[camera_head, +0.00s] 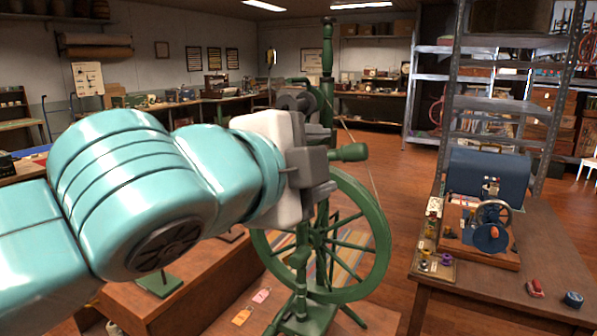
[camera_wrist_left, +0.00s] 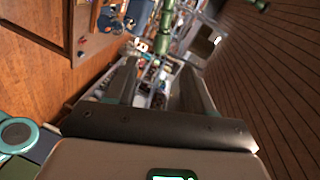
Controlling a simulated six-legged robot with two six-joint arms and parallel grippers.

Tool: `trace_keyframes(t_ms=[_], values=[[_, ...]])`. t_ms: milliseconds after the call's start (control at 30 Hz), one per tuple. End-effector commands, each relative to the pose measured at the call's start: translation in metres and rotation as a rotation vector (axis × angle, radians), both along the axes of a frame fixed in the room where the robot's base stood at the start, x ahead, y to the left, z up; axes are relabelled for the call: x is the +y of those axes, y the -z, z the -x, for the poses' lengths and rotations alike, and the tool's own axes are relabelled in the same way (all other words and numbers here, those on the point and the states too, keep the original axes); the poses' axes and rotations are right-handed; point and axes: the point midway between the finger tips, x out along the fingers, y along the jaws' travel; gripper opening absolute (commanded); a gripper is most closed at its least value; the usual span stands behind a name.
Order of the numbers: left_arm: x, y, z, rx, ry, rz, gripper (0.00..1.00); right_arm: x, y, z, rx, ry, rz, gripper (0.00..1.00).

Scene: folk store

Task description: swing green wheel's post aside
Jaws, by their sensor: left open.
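A green knob (camera_head: 350,152) sticks out to the right just past the gripper. In the left wrist view my left gripper (camera_wrist_left: 158,82) is open with nothing held. A green rod of the spinning wheel (camera_wrist_left: 163,30) lies ahead, in line with the gap between the fingers. Whether it is inside the gap I cannot tell. My right gripper is not in view.
A wooden table (camera_head: 450,283) at right holds a sewing machine (camera_head: 490,225), a blue case (camera_head: 487,172) and small items. Metal shelving (camera_head: 500,104) stands behind it.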

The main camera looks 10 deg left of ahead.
Motion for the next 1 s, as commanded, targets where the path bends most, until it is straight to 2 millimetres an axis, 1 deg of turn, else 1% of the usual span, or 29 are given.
trace_keyframes(t_ms=[33, 100, 200, 300, 900, 967, 1000], values=[[0.003, -0.002, 0.010, -0.003, 0.003, 0.002, 0.53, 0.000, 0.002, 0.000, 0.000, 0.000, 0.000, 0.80], [0.007, -0.005, 0.021, -0.002, 0.003, 0.003, 0.53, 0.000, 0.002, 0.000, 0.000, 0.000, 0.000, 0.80], [0.011, -0.006, 0.030, 0.000, 0.002, 0.001, 0.53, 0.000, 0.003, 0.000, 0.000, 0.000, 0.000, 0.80], [0.013, -0.007, 0.035, 0.001, 0.001, 0.000, 0.53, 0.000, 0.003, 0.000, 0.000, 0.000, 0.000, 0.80], [0.013, -0.007, 0.035, 0.002, 0.000, -0.001, 0.53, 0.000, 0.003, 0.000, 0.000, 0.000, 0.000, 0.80], [0.010, -0.002, 0.032, 0.014, 0.001, 0.000, 0.53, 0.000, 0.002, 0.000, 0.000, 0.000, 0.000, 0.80], [0.006, 0.005, 0.027, 0.030, 0.003, -0.001, 0.53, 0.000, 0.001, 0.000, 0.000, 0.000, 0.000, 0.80]])
